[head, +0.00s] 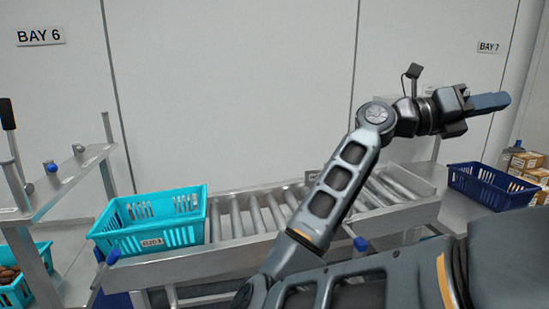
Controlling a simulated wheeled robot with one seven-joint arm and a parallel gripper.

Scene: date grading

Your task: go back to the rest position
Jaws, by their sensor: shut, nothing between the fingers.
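My gripper (490,101) is at the upper right of the head view, at the end of my raised arm. Its blue fingers point right and look closed together, with nothing held. It is in the air in front of the pale wall panels, above the right end of the roller conveyor (330,205). It appears apart from everything around it.
A turquoise crate (150,238) stands on the conveyor's left end. Another turquoise crate (15,290), holding brown dates, is at the lower left beside a metal frame (60,180). A dark blue crate (492,186) and cardboard boxes (527,161) stand at right.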

